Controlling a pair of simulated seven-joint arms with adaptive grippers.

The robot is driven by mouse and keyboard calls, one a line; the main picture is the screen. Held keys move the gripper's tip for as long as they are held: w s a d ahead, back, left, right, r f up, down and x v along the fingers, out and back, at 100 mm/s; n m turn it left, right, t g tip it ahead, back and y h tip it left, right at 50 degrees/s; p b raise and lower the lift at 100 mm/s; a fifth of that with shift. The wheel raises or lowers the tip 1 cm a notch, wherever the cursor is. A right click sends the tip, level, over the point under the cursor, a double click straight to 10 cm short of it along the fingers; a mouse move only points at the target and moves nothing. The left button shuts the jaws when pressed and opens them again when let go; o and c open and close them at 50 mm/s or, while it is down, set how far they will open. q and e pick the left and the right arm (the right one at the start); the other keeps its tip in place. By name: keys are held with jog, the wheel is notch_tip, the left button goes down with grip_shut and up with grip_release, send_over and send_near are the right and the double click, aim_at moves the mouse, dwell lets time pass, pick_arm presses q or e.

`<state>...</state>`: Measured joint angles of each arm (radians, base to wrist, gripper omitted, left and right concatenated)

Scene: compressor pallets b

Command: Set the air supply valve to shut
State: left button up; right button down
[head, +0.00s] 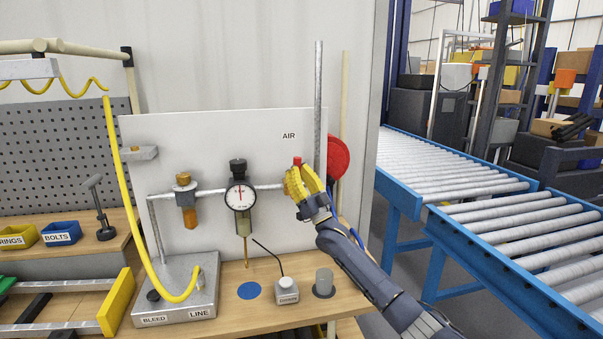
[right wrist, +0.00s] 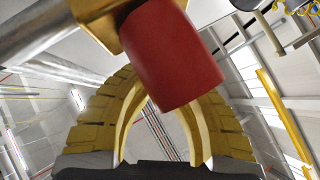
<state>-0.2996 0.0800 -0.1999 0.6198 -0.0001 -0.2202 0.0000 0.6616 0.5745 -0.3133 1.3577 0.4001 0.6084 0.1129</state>
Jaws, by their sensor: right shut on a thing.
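The air supply valve is on the pipe on the white panel (head: 215,130), under the AIR label. Its red handle (head: 297,160) shows just above my right gripper (head: 302,180), whose yellow fingers hide most of the valve. In the right wrist view the red handle (right wrist: 170,60) lies between the two curved fingers, and part of the brass valve body (right wrist: 97,15) shows beside it. The right gripper is shut on the handle. How far the handle is turned cannot be told. My left gripper is not in view.
Left of the valve are a pressure gauge (head: 240,195) and an amber-bowled unit (head: 187,205). A yellow hose (head: 120,190) runs to the BLEED/LINE block (head: 180,290). A red reel (head: 338,158) is behind my right gripper. Blue roller conveyors (head: 500,225) stand right.

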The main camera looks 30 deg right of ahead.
jog(key=shift+w+a+r+n+g+y, duration=0.1)
jog(key=shift+n+g+y, duration=0.15)
jog(key=shift+n+y, duration=0.25)
jog(key=shift+w+a+r+n+g+y, duration=0.1)
jog(key=shift+n+g+y, duration=0.15)
jog(key=shift+n+y, duration=0.2)
jog(key=c, duration=1.2)
grip_release()
jog(key=shift+a+f, duration=0.15)
jog(key=shift+s, duration=0.1)
jog(key=v, duration=1.2)
